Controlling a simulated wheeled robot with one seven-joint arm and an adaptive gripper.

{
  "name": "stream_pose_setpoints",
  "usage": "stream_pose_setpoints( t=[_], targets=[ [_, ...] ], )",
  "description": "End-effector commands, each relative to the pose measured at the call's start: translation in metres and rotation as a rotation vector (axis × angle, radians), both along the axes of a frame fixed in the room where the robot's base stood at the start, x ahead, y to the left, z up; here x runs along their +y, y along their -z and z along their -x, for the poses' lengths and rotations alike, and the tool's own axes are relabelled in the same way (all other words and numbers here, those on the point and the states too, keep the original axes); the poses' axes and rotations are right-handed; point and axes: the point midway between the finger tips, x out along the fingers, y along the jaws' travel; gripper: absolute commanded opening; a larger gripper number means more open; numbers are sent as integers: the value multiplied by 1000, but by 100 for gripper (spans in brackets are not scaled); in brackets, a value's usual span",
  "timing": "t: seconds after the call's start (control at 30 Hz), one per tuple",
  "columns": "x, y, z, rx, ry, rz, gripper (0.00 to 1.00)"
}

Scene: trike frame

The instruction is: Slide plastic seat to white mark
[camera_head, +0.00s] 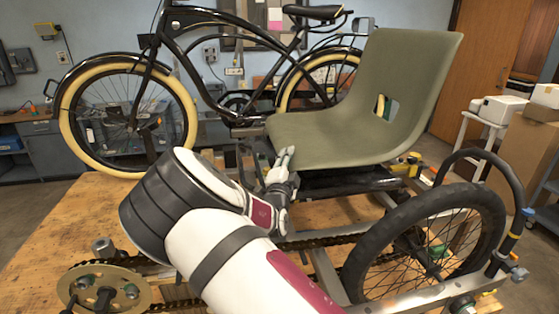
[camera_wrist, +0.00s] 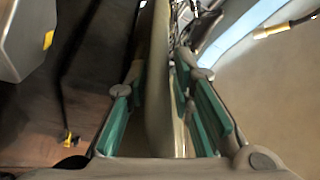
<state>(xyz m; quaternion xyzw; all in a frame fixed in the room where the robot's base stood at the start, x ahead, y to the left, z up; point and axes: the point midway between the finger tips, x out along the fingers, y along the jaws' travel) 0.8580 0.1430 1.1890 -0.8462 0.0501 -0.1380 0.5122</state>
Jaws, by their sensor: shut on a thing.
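The olive-green plastic seat (camera_head: 335,136) sits on the trike frame (camera_head: 325,262), above a dark support, with its backrest to the right. My gripper (camera_head: 283,165) is at the seat's near left edge, low at the front. In the wrist view, my gripper (camera_wrist: 160,68) has its teal-padded fingers on either side of the seat's edge (camera_wrist: 158,112), and it is shut on that edge. My arm hides part of the frame below the seat. I cannot make out the white mark in either view.
A black bicycle (camera_head: 215,68) with cream tires stands behind the workbench (camera_head: 45,250). The trike's wheel (camera_head: 430,240) is at the right, with a curved black bar behind it. A sprocket (camera_head: 103,290) and chain are at the lower left.

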Motion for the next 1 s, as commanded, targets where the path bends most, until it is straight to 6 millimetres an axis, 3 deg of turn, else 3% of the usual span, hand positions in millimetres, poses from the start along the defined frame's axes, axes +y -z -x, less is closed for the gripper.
stream_pose_setpoints(
  t=[0.1, 0.4, 0.43, 0.5, 0.83, 1.0],
  targets=[
    [-14, 1, -1, 3, 6, 0, 0],
    [-17, 1, -2, 3, 8, 1, 0],
    [-17, 1, -2, 4, 8, 2, 26],
    [-17, 1, -2, 3, 8, 1, 41],
    [-13, 1, -1, 1, 2, -1, 41],
    [-9, 4, 15, 2, 1, -2, 41]
  ],
)
